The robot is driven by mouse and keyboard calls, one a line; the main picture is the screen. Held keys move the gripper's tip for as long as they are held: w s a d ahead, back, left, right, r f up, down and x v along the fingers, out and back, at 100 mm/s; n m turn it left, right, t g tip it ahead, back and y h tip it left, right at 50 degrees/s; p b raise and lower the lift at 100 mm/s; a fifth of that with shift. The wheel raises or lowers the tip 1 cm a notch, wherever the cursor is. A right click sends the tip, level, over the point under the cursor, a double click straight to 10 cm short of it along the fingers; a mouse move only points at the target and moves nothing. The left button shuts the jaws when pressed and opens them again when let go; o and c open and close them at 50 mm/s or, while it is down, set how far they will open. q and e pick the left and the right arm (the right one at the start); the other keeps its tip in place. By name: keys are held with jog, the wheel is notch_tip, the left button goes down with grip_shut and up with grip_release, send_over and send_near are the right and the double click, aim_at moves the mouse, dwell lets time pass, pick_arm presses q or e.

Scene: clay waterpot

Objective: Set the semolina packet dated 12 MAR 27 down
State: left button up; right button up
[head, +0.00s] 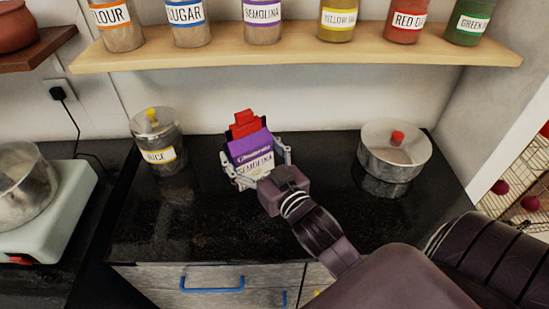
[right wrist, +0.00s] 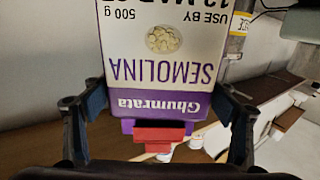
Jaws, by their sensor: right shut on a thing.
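The semolina packet (head: 250,147) is white and purple with a red clip at its top. It is upright over the black counter, in front of the back wall. I cannot tell whether its base touches the counter. In the right wrist view the packet (right wrist: 165,65) appears upside down, with "USE BY" and a partly cut-off date that looks like 12 MAR. My right gripper (head: 257,164) is shut on the packet, one finger on each side. Its fingers also show in the right wrist view (right wrist: 158,105). My left gripper is in neither view.
A rice jar (head: 159,140) stands left of the packet and a metal pot (head: 394,155) stands right. Counter (head: 185,225) is clear between them. A wooden shelf (head: 300,55) with several labelled jars runs above.

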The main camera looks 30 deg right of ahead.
jog(key=w+d+r+m+h+b, duration=0.25)
jog(key=w+d, duration=0.55)
jog(key=d, duration=0.4)
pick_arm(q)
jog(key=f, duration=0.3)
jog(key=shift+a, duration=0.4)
pick_arm(e)
notch_tip(320, 180, down, 9)
jog(key=shift+w+n, duration=0.15)
jog(key=shift+n, duration=0.2)
jog(key=shift+f, duration=0.1)
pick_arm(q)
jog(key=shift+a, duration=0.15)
pick_arm(e)
jog(key=o, duration=1.6)
jog(key=shift+f, duration=0.15)
pick_arm(q)
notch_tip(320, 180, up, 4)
jog(key=p, duration=0.3)
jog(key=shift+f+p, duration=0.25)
jog(key=shift+p, duration=0.05)
pick_arm(e)
jog(key=s+a, duration=0.1)
jog(key=s, duration=1.1)
jog(key=shift+a, duration=0.4)
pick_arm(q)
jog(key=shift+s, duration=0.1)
pick_arm(e)
jog(key=shift+r, duration=0.2)
